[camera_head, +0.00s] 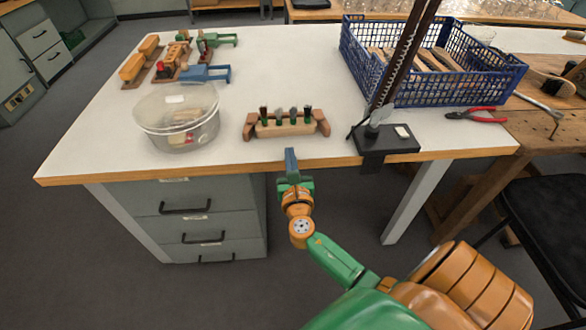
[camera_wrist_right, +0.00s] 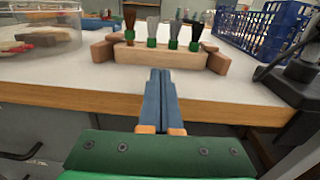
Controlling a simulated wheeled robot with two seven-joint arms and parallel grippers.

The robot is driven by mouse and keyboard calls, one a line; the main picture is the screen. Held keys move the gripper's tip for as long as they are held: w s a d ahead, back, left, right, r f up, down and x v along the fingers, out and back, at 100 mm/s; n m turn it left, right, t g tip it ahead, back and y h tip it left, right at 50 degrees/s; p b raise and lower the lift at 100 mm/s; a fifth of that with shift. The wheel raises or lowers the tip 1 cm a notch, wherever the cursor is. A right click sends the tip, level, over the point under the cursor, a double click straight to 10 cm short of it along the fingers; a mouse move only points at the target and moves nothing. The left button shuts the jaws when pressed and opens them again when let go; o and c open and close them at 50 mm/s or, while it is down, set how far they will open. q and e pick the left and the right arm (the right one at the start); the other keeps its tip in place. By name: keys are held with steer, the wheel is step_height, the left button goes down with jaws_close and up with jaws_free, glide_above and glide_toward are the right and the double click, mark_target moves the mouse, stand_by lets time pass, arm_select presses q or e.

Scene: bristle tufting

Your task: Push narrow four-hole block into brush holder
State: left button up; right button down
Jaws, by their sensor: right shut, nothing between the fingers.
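The narrow four-hole block (camera_head: 285,130) is light wood and lies near the front edge of the white table. Several bristle tufts in green ferrules, dark, grey and brown, stand upright in it. Darker wooden end pieces of what looks like the brush holder (camera_head: 322,123) flank it; the right wrist view shows the block (camera_wrist_right: 138,55) and the holder's right end piece (camera_wrist_right: 217,62). I cannot tell how far the block is seated. My right gripper (camera_head: 290,152) is shut and empty, its blue fingers (camera_wrist_right: 160,74) pointing at the block's front face, apparently short of it. My left gripper is not in view.
A clear round tub (camera_head: 178,132) stands left of the block. A black-based stand (camera_head: 385,140) with a tall post is at right, before a blue crate (camera_head: 430,98). Red-handled pliers (camera_head: 470,114) lie farther right. The table's front edge lies under my right gripper.

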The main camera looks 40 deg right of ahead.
steer(key=v, duration=0.7)
steer(key=c, duration=1.6)
jaws_free()
